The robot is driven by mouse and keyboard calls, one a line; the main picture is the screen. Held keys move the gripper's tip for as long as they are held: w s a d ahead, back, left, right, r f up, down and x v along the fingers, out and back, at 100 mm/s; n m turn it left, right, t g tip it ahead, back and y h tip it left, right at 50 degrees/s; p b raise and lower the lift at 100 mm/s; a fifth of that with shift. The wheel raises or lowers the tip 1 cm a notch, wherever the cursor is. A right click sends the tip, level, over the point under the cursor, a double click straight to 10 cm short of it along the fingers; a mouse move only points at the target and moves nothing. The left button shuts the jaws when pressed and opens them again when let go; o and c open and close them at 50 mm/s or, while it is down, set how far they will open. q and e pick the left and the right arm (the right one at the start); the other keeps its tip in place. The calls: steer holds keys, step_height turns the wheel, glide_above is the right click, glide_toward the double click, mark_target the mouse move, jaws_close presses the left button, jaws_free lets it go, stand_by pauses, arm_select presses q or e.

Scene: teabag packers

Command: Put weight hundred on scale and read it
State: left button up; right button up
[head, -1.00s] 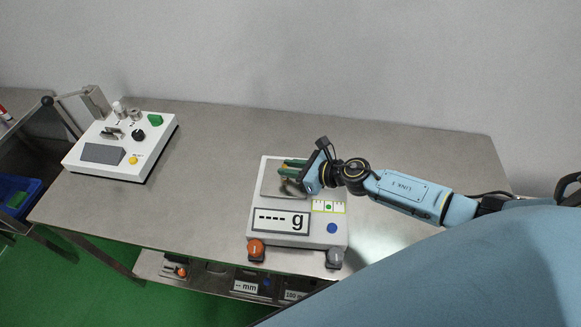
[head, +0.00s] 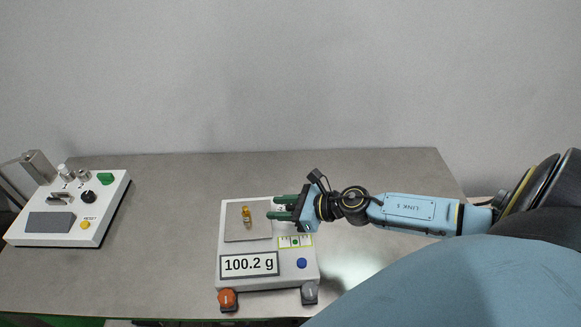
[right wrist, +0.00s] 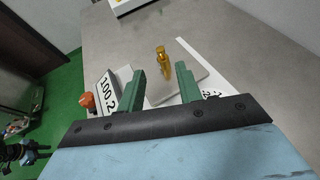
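The scale (head: 228,273) is a white box on the table, with a grey pan (head: 235,232) and a display (head: 249,264) reading 100.2 g. The brass weight (head: 246,214) stands upright on the pan; it also shows in the right wrist view (right wrist: 162,62). My right gripper (head: 275,207) is just right of the weight, apart from it, with green fingers. In the right wrist view its fingers (right wrist: 158,86) are spread and empty, with the weight beyond the tips.
An orange knob (head: 227,298) and a grey knob (head: 309,293) stick out at the scale's front. A white device (head: 98,227) with a black knob and buttons stands at the left. The table (head: 170,220) between them is clear.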

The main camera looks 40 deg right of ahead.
steer(key=shift+v, duration=1.5)
